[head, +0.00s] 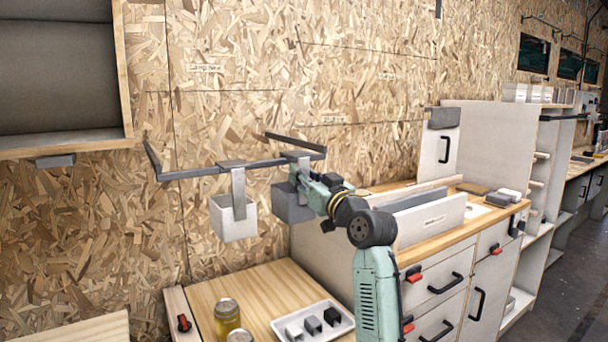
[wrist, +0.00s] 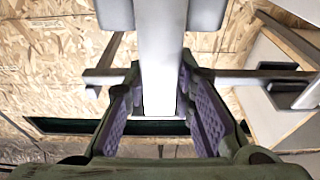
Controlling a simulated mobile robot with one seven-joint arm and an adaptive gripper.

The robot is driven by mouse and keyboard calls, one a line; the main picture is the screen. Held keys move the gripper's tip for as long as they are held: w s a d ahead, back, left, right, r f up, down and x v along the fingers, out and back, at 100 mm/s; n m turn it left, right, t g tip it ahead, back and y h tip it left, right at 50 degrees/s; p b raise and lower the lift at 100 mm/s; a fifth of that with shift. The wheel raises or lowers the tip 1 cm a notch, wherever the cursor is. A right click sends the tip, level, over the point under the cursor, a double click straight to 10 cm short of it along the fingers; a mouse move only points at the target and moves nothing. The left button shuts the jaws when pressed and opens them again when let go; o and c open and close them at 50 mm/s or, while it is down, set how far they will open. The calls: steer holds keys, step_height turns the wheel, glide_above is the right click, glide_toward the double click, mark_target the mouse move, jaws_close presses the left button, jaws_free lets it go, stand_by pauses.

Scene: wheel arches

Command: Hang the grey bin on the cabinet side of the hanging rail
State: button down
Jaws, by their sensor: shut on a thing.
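The grey bin (head: 290,204) is at the right, cabinet-side part of the dark hanging rail (head: 200,172), partly hidden by my gripper. My gripper (head: 301,177) is shut on the bin's flat hanger strap. In the wrist view the pale strap (wrist: 160,60) stands between the purple-padded fingers of my gripper (wrist: 160,95), and the rail (wrist: 250,74) shows on both sides of it. The hanger top is level with the rail; I cannot tell whether it rests on it. A white bin (head: 233,217) hangs from the rail to the left of the grey bin.
The wooden counter and drawer cabinet (head: 440,285) stand right of the rail. Below are a low wooden top (head: 250,285), a white tray (head: 335,332) with small blocks, and jars (head: 228,316). A padded wall cabinet (head: 60,75) is at upper left. The rail's left end is clear.

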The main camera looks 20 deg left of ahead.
steer(key=c, duration=1.3)
jaws_free()
